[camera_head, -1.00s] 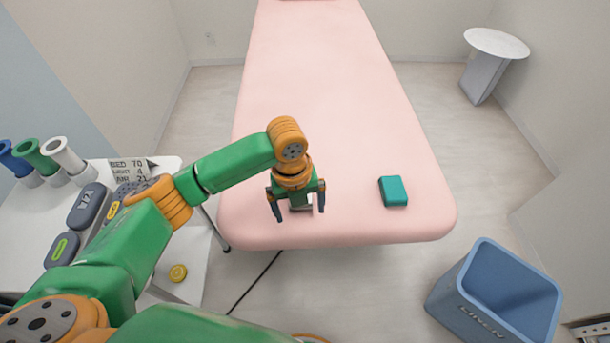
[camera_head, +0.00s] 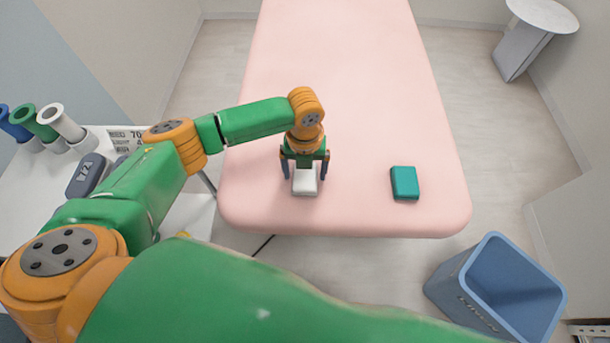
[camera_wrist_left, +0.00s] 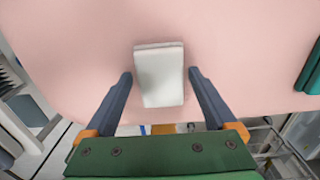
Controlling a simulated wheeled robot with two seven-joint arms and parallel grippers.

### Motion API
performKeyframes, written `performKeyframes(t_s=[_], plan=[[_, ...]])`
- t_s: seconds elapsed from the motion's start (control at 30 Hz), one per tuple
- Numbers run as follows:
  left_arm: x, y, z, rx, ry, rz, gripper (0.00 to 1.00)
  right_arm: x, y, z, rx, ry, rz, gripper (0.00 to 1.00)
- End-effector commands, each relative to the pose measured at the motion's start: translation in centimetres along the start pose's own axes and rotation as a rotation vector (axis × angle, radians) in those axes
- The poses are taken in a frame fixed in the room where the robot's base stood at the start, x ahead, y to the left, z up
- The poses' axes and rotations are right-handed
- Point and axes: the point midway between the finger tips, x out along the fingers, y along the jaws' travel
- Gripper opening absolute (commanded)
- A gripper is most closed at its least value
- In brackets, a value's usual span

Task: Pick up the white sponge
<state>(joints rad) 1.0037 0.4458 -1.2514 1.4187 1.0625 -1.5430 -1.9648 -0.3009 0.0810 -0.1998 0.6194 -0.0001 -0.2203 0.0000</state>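The white sponge (camera_head: 305,182) lies on the pink treatment bed (camera_head: 345,100), near its front edge. My left gripper (camera_head: 305,175) is above the bed at the sponge, with one finger on either side of it. In the left wrist view the sponge (camera_wrist_left: 160,76) shows whole, between and a little beyond the two fingertips (camera_wrist_left: 160,74). The fingers are wide apart, with a gap on both sides of the sponge, so the gripper is open and empty. My right gripper is not seen.
A teal sponge (camera_head: 405,183) lies on the bed to the right. A blue bin (camera_head: 470,300) stands on the floor at the front right. A white cart (camera_head: 25,190) with several cylinders is at the left. A round white side table (camera_head: 545,15) stands at the back right.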

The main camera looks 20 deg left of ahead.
Motion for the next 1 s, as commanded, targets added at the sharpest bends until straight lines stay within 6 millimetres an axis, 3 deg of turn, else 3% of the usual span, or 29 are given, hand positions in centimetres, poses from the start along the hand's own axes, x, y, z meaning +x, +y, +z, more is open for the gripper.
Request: performKeyframes(t_s=[0.03,0.23,0.53,0.7,0.93,1.0], plan=[[0.0,0.0,0.0,0.0,0.0,0.0,0.73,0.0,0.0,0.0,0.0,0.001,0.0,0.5],[0.0,0.0,0.0,0.0,0.0,0.0,0.19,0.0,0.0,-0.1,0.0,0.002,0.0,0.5],[-0.5,-0.1,0.1,0.0,-0.002,-0.002,0.19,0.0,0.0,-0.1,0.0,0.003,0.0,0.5],[-3.2,-0.1,0.1,0.001,-0.005,-0.004,0.19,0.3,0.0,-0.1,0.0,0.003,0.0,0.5],[-9.4,-2.9,-4.3,0.009,-0.005,-0.007,0.19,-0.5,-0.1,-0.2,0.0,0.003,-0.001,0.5],[-10.2,-4.1,-6.4,0.012,-0.003,-0.005,0.19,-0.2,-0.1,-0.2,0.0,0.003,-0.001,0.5]])
